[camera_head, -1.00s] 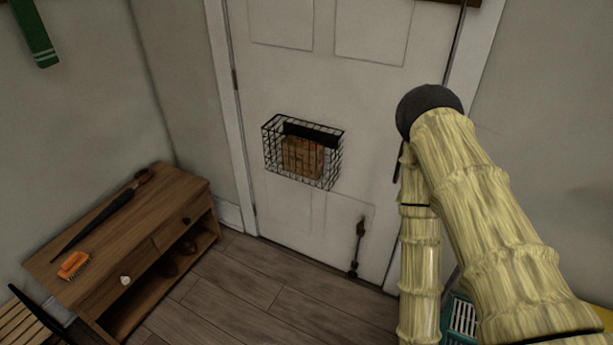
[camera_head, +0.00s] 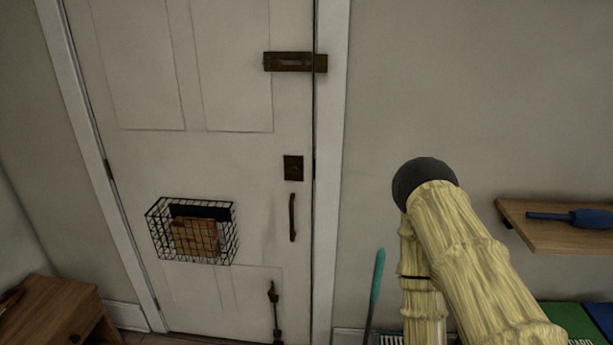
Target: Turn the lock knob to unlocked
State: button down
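The white panelled door (camera_head: 165,157) is shut, at the left and middle of the view. A small dark square lock plate (camera_head: 293,168) sits near its right edge. The knob on it is too small and dark to tell its setting. A dark vertical handle (camera_head: 292,217) is just below the plate. A brown sliding latch (camera_head: 294,62) sits higher up and reaches across to the frame. My bamboo-patterned arm with a dark round joint rises at the right, apart from the door. My gripper is not in view.
A wire basket (camera_head: 160,240) holding a brown box (camera_head: 196,236) hangs on the door. A dark bolt (camera_head: 275,311) is low on the door. A wooden cabinet (camera_head: 50,312) stands at lower left. A wall shelf (camera_head: 540,228) with a blue item (camera_head: 590,218) is at right. A teal handle (camera_head: 376,275) stands upright near my arm.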

aim_at(293, 170)
jog(key=k, duration=0.55)
jog(key=u, duration=0.55)
jog(key=i, duration=1.4)
jog(key=z, duration=0.85)
